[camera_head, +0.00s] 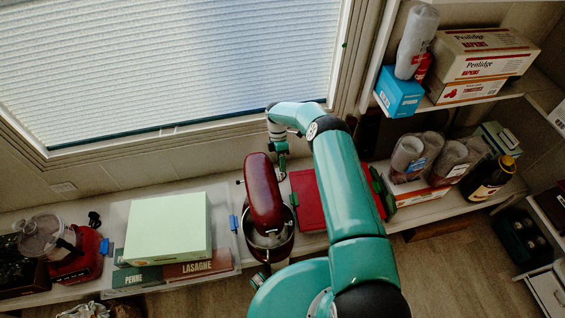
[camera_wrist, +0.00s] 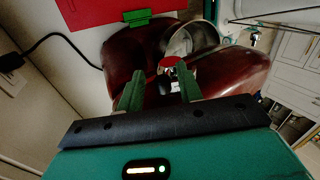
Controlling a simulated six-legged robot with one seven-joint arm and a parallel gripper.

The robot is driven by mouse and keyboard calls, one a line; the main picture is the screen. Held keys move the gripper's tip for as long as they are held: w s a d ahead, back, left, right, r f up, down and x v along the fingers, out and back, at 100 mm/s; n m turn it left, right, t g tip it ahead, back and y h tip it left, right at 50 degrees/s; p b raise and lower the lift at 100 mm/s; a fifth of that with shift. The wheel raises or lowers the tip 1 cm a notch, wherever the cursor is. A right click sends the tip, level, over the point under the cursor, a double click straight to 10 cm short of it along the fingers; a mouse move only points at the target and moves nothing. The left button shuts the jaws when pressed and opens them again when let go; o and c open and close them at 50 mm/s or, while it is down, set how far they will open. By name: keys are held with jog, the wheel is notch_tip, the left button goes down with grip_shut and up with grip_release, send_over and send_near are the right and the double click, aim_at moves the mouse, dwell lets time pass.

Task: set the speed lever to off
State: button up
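The dark red stand mixer (camera_head: 263,190) stands on the counter below the window, its metal bowl (camera_head: 270,240) toward the front. In the wrist view the mixer's glossy body (camera_wrist: 235,70) fills the middle. My gripper (camera_wrist: 159,84) has its two green fingers apart, with mixer body visible between and beyond them. In the head view my gripper (camera_head: 281,168) hangs near the mixer's rear end. A small part with a red top (camera_wrist: 172,62) shows just past the fingertips; I cannot tell if it is the speed lever. Contact is not clear.
A red box (camera_head: 308,200) lies right of the mixer, under my arm. Left is a tray with a pale green box (camera_head: 168,228) and pasta boxes (camera_head: 197,266). A black cord (camera_wrist: 62,36) runs from the wall. The window (camera_head: 180,70) is behind.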

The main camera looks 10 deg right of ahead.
jog(key=shift+d, duration=0.2)
jog(key=shift+r, duration=0.2)
jog(key=v, duration=1.3)
jog(key=shift+r, duration=0.15)
jog(key=shift+w, duration=0.1)
